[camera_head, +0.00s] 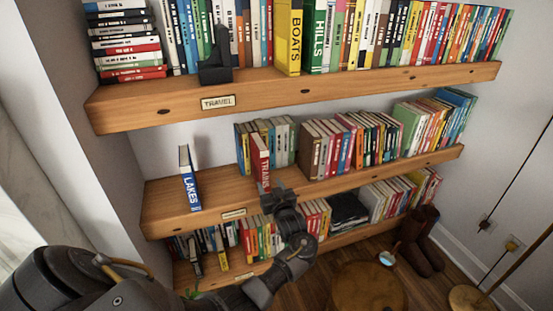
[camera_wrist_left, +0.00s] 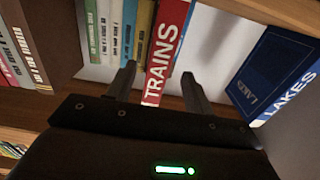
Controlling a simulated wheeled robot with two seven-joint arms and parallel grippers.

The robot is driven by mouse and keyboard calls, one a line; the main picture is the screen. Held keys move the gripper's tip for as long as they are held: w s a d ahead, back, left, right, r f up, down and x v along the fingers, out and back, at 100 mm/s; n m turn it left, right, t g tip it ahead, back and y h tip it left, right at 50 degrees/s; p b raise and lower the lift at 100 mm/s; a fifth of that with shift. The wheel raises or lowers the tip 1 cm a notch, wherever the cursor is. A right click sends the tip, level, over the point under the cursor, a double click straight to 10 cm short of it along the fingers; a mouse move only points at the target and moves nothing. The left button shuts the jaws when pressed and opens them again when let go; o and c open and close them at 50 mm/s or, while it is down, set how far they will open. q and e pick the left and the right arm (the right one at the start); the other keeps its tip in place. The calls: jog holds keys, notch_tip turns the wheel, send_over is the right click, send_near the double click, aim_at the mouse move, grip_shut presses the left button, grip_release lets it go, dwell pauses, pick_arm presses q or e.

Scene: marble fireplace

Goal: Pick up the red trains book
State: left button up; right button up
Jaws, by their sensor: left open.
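The red trains book (camera_head: 260,158) stands upright on the middle shelf, at the front of a row of books, with its white-lettered spine facing out. My left gripper (camera_head: 278,198) is at the shelf's front edge, just at the lower end of that spine. In the left wrist view, the red trains book (camera_wrist_left: 168,50) shows between the two fingers of my left gripper (camera_wrist_left: 158,72). The fingers are open, with a gap visible beside the spine. Whether either finger touches the book I cannot tell. My right gripper is not in view.
The blue lakes book (camera_head: 189,180) stands alone to the left on the middle shelf (camera_head: 225,190), with bare shelf between it and the trains book. More books (camera_head: 283,138) stand close behind and to the right. The upper shelf (camera_head: 300,90) overhangs. A round wooden stool (camera_head: 367,288) is below.

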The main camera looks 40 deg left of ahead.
aim_at(266, 176)
pick_arm(q)
jog(key=shift+o, duration=0.2)
jog(key=x, duration=0.2)
jog(key=shift+w+a+r, duration=0.15)
jog(key=shift+a+r, duration=0.05)
jog(key=shift+r, duration=0.05)
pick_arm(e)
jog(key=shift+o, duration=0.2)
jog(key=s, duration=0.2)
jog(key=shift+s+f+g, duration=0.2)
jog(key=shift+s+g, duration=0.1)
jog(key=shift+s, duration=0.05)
pick_arm(q)
jog(key=x, duration=0.3)
jog(key=shift+d+f, duration=0.1)
jog(key=shift+f, duration=0.05)
jog(key=x, duration=0.4)
jog(key=shift+w+a+b, duration=0.15)
jog(key=shift+a+b, duration=0.1)
jog(key=shift+b, duration=0.1)
jog(key=shift+w+a, duration=0.15)
jog(key=shift+a, duration=0.05)
grip_shut()
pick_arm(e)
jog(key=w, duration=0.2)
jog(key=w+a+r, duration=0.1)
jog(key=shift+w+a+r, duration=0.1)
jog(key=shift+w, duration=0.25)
